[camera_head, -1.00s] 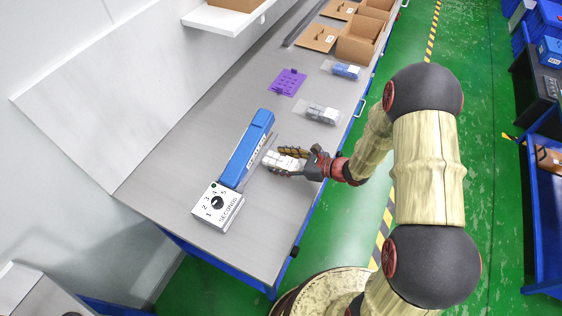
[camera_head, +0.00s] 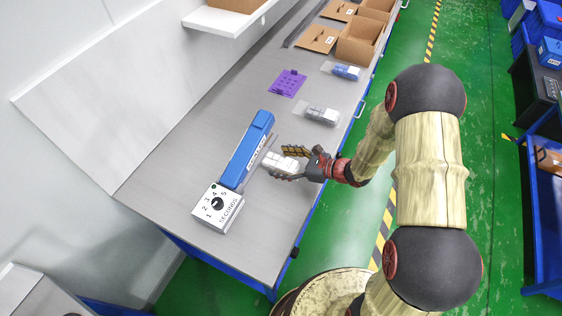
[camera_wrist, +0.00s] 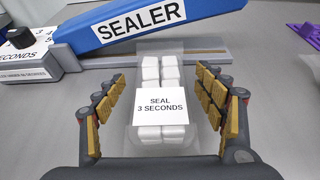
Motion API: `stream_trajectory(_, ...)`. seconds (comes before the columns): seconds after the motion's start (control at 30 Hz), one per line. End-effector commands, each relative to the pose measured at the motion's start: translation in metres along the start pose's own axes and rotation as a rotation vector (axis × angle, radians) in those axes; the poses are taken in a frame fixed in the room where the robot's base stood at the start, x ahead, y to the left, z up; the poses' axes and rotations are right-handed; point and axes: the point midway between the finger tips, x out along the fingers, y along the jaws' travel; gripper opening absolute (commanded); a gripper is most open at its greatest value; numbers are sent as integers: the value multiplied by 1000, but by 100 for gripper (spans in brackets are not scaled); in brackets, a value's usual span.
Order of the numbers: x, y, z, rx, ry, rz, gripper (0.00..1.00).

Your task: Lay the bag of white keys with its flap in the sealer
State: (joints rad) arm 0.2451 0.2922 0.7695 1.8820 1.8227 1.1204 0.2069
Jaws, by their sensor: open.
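The bag of white keys (camera_wrist: 161,137) lies on the bench in front of the sealer, with a label reading "SEAL 3 SECONDS"; it also shows in the head view (camera_head: 280,162). Its clear flap (camera_wrist: 160,47) reaches to the sealer's base strip, under the raised edge of the blue arm. The sealer (camera_wrist: 150,24) has a blue arm and a white dial box; it also shows in the head view (camera_head: 246,150). My gripper (camera_wrist: 160,112) is open, its fingers on either side of the bag and apart from it.
A bag of grey keys (camera_head: 322,115) and a bag with blue and white keys (camera_head: 346,70) lie farther along the bench. A purple perforated plate (camera_head: 289,83) lies beyond the sealer. Open cardboard boxes (camera_head: 357,47) stand at the far end.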

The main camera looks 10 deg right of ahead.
Motion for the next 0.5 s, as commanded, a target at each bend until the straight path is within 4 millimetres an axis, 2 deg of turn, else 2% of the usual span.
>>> stream_trajectory(0.3,-64,-2,1,3,0,-6,71)
stream_trajectory(0.5,-97,-1,1,2,0,-5,71)
